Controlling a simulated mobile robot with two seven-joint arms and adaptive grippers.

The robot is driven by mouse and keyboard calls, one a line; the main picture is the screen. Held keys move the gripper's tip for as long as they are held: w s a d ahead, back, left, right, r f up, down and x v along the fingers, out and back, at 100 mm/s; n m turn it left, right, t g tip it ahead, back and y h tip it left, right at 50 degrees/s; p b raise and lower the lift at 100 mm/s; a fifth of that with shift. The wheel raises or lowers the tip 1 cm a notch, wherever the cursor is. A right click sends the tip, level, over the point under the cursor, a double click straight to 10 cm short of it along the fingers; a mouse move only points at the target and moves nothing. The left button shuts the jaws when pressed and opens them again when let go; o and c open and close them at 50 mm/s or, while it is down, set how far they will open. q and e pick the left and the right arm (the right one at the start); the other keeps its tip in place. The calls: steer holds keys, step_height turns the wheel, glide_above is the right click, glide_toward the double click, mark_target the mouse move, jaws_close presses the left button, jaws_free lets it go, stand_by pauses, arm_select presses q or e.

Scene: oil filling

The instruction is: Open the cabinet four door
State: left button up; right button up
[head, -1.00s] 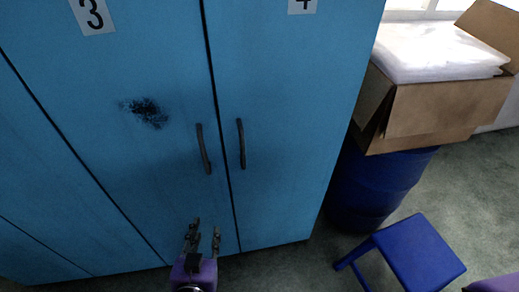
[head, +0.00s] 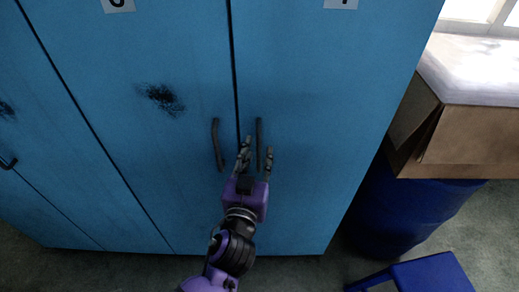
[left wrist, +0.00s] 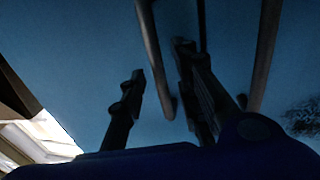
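The cabinet four door (head: 310,130) is blue and closed, flush with the door to its left. Its number label (head: 341,3) is cut off at the top edge. Its dark vertical handle (head: 259,145) is beside the seam. My left gripper (head: 256,160) is open at this handle, with one finger on each side of it in the head view. In the left wrist view the door four handle (left wrist: 154,55) also shows between the two spread fingers (left wrist: 165,95), not visibly clamped. My right gripper is out of view.
The left door's handle (head: 217,145) is close beside my left finger, and that door has a black scuff (head: 161,98). Right of the cabinet are a blue barrel (head: 410,215) with a cardboard box (head: 465,135) on it and a blue stool (head: 430,275).

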arm_select(q)
steer(key=shift+w+d, duration=0.1)
steer(key=shift+w, duration=0.65)
jaws_close()
